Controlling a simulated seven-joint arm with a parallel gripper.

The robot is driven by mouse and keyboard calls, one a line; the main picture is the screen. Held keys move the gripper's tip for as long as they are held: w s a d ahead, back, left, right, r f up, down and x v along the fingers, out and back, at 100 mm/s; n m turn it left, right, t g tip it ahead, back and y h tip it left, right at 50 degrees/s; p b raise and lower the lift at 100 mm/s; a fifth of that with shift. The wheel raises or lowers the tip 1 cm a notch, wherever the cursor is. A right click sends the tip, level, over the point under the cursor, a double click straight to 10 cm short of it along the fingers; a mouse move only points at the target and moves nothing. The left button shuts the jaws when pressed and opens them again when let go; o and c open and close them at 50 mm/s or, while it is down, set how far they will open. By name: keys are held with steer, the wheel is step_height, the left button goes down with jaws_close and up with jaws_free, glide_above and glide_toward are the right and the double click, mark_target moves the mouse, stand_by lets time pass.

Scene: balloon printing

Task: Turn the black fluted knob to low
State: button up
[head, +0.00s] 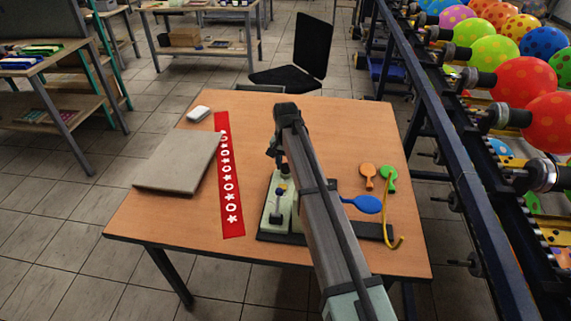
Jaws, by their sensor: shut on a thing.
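A pale green machine (271,212) on a dark base stands near the middle of the table, partly hidden behind my arm. My gripper (277,156) is at the machine's far end, pointing down and seen small and dark. It is shut on what seems to be the black fluted knob. The knob itself is hidden by my gripper and arm, so its setting cannot be read.
Left of the machine are a red strip with white stars (230,180), a grey slab (178,163) and a white block (199,113). A balloon rack (425,110) borders the table's right.

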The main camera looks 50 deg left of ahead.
mark_target(286, 166)
stand_by(0.4)
steer(key=o, duration=1)
steer(key=shift+o, duration=0.2)
step_height(286, 166, up, 14)
steer(key=shift+f, duration=0.1)
stand_by(0.4)
